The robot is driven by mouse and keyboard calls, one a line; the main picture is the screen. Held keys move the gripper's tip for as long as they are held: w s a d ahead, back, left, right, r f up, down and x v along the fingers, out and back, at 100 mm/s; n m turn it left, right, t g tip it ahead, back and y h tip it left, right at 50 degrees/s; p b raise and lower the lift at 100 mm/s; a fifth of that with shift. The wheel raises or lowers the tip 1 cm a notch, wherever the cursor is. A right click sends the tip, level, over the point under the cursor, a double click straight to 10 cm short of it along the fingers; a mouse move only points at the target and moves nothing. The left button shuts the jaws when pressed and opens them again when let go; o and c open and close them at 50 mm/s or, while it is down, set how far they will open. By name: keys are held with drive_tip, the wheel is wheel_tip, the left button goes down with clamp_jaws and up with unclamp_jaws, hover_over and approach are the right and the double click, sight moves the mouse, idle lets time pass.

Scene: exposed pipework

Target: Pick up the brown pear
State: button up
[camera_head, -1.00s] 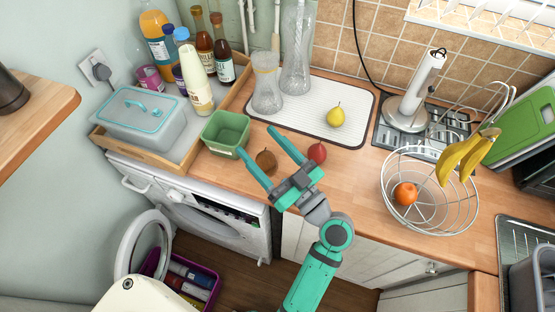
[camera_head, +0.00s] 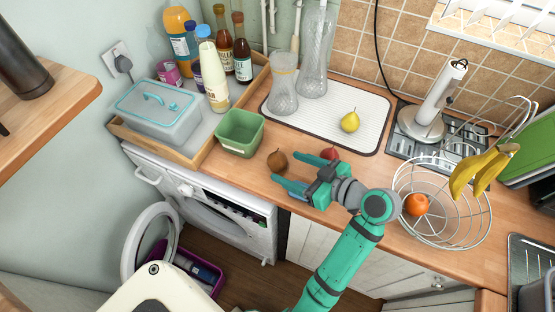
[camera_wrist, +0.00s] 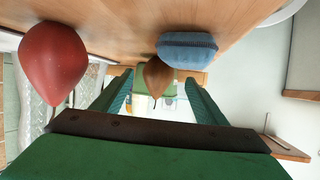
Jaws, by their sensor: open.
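The brown pear (camera_head: 277,160) sits on the wooden counter beside the green square bowl. In the wrist view the brown pear (camera_wrist: 157,74) appears ahead, framed between the fingers. My gripper (camera_head: 286,167) is open and low over the counter, pointing left, with its fingertips close to the pear. Its fingers also show in the wrist view (camera_wrist: 158,78); I see no clear contact with the pear. A red pear-shaped fruit (camera_head: 329,154) is partly hidden behind the upper finger; it looms large at left in the wrist view (camera_wrist: 52,63).
The green bowl (camera_head: 240,133) stands behind left. A yellow pear (camera_head: 350,120) rests on the white mat (camera_head: 318,118). A wire basket (camera_head: 455,226) stands at right.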

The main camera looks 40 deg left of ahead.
sight(285, 164)
drive_tip(key=shift+x, duration=2.95)
drive_tip(key=shift+w, duration=0.15)
drive_tip(key=shift+c, duration=0.2)
